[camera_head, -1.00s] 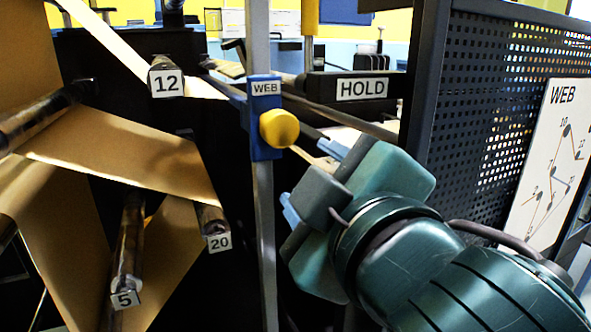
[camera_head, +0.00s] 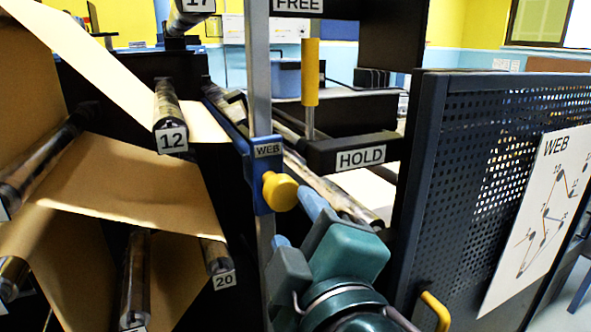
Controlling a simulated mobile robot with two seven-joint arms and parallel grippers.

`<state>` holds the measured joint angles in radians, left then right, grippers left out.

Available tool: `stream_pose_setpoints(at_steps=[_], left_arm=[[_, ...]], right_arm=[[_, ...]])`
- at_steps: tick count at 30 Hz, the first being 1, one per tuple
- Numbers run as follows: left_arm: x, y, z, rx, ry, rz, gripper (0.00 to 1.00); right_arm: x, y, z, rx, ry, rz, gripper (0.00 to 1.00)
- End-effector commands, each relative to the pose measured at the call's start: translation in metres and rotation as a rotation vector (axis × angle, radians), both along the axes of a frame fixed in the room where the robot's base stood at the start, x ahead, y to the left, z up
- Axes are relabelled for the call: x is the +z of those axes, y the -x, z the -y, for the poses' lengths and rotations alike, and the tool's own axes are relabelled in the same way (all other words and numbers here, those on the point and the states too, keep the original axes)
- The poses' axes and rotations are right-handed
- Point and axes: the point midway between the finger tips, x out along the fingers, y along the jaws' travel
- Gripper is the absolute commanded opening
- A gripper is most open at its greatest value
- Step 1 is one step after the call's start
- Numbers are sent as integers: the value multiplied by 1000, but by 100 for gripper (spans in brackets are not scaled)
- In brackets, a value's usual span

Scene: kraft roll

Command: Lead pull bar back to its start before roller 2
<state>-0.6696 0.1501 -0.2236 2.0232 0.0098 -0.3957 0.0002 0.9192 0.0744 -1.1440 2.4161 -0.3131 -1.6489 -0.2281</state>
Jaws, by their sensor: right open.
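A blue block labelled WEB (camera_head: 265,175) sits on an upright grey metal rail (camera_head: 258,70). A round yellow knob (camera_head: 280,191) sticks out of the block towards me. No part is labelled as the pull bar, so I cannot tell for certain which part it is. No label for roller 2 is readable on the machine. My right gripper (camera_head: 299,225) is open, its light blue fingertips just below and right of the knob. I see nothing between the fingers. I cannot tell how far in depth they are from the knob. My left gripper is out of view.
Brown paper web (camera_head: 130,185) runs over rollers at left, including roller 12 (camera_head: 172,138) and roller 20 (camera_head: 222,280). A black HOLD arm (camera_head: 350,155) stands right of the rail, with a yellow handle (camera_head: 310,72) behind it. A perforated guard panel (camera_head: 465,190) closes the right side.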

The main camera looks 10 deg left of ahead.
Motion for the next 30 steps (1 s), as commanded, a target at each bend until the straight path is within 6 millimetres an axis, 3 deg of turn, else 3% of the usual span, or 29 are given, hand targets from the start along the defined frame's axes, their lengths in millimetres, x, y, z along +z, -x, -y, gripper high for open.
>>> stream_pose_setpoints(at_steps=[15, 30], left_arm=[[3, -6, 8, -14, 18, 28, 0], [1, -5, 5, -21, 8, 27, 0]], right_arm=[[-2, -66, -30, -1, 1, 1, 51], [-1, -79, -36, 0, -2, -1, 51]])
